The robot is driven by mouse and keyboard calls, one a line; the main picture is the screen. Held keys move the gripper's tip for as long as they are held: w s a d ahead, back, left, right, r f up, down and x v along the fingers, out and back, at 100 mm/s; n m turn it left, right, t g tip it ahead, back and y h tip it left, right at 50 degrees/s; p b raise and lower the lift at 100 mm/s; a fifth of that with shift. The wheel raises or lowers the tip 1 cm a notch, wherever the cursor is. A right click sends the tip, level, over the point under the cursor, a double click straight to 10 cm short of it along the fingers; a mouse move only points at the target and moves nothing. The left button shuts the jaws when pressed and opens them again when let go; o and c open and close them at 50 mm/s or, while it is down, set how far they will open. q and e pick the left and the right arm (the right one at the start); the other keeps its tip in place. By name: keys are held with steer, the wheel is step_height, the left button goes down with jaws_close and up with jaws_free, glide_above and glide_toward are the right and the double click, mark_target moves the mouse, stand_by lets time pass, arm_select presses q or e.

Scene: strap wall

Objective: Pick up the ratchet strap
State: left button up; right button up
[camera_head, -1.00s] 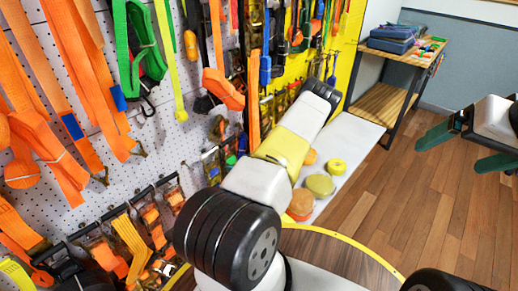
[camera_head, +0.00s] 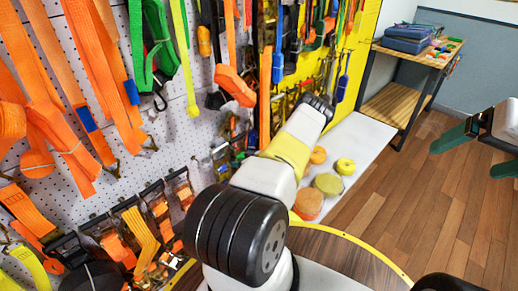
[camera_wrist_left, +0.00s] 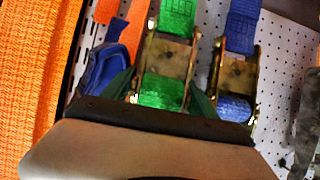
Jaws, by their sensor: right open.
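In the left wrist view a ratchet strap with green webbing (camera_wrist_left: 176,18) and a brassy metal ratchet (camera_wrist_left: 168,62) hangs ahead of my left gripper (camera_wrist_left: 162,95). Its dark green fingers stand apart, one on each side of the ratchet. I cannot tell whether they touch it. A similar ratchet with blue webbing (camera_wrist_left: 238,32) hangs just to the right. In the head view my left gripper is not visible, with my left arm in the foreground. My right gripper (camera_head: 452,150) is open and empty at the right edge, away from the wall.
Orange straps (camera_head: 95,60) and a green strap (camera_head: 150,45) hang on the white pegboard (camera_head: 185,125). Several ratchets hang along a lower dark rail. A white bench (camera_head: 345,160) and a wooden shelf table (camera_head: 400,98) stand to the right. The wooden floor (camera_head: 410,185) is clear.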

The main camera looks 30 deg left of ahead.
arm_select(q)
jaws_close()
steer(key=shift+r, duration=0.15)
steer(key=shift+w+r, duration=0.1)
